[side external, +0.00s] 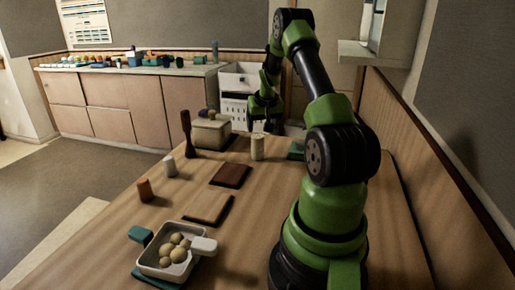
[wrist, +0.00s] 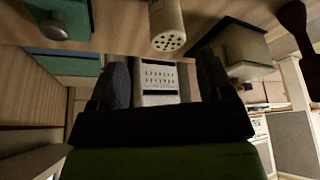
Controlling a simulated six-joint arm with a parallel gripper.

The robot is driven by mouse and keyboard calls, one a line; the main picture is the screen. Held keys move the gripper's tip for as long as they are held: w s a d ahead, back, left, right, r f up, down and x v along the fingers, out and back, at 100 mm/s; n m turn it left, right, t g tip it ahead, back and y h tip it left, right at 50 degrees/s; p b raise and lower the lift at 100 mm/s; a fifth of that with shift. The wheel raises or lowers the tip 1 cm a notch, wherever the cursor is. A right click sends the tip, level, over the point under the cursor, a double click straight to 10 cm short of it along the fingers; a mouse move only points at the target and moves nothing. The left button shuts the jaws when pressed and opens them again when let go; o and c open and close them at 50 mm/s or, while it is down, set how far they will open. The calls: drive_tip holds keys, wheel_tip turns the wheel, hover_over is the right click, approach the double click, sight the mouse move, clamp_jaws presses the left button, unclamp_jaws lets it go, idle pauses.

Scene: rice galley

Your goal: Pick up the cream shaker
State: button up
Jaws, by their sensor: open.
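The cream shaker (side external: 257,147) stands upright near the far edge of the table in the side view. In the wrist view, the cream shaker (wrist: 167,25) shows at the top, with its holed cap towards the camera. My gripper (side external: 260,122) is above and behind it in the side view, beyond the far table edge. In the wrist view, my gripper (wrist: 162,72) is open, with its two dark fingers apart and nothing held between them. The shaker lies ahead of the fingertips, apart from them.
A cream box (side external: 208,135) and a dark upright tool (side external: 187,140) stand left of the shaker. A teal item (side external: 296,150) is to its right.

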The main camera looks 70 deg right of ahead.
sight(258, 136)
drive_tip(key=x, duration=0.7)
drive_tip(key=shift+w+a+f, duration=0.1)
drive_tip(key=shift+w+f, duration=0.25)
drive_tip(key=shift+w, duration=0.15)
drive_tip(key=c, duration=1.2)
wheel_tip(258, 136, up, 10)
drive_tip(key=shift+r, duration=0.1)
